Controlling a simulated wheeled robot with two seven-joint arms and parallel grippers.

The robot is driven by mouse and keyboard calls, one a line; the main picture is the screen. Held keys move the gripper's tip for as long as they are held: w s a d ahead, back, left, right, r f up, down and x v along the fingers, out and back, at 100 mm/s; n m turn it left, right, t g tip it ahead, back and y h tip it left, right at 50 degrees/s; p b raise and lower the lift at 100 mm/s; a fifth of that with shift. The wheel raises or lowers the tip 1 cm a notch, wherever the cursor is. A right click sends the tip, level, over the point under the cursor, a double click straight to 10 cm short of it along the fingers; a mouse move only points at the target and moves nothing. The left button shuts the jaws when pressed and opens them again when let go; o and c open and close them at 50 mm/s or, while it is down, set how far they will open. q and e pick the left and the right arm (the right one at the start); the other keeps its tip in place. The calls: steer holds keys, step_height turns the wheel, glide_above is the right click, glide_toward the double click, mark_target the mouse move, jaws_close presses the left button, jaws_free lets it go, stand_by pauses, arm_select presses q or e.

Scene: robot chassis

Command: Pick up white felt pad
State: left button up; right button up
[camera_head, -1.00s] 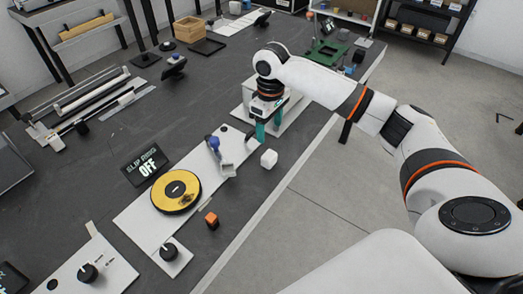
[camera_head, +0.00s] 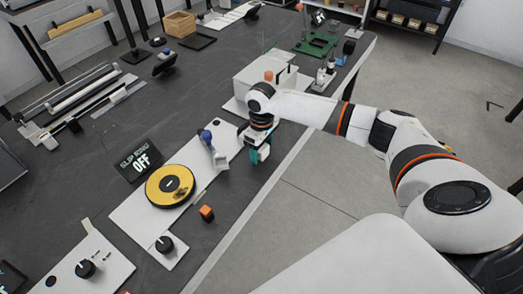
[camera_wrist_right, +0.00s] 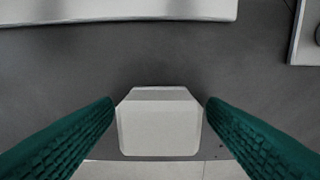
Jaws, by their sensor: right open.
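The white felt pad (camera_wrist_right: 159,128) shows in the right wrist view as a small pale block with a bevelled upper edge. It is on the dark table near the table's front edge. My right gripper (camera_wrist_right: 161,104) is open, with one green ridged finger on each side of the pad and a narrow gap on both sides. In the head view my right gripper (camera_head: 258,153) points down over the table edge and mostly hides the pad. My left gripper is not in view.
A white panel with a yellow disc (camera_head: 170,186) and a blue-topped lever (camera_head: 207,137) lies left of the gripper. An orange-topped block (camera_head: 207,213) stands nearer. A white box (camera_head: 262,75) stands behind the arm. Bare table (camera_head: 95,180) lies to the left.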

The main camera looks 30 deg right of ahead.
steer(key=c, duration=1.1)
steer(key=shift+o, duration=0.2)
steer(key=shift+r, duration=0.15)
step_height(320, 180, up, 10)
steer(key=shift+f, duration=0.1)
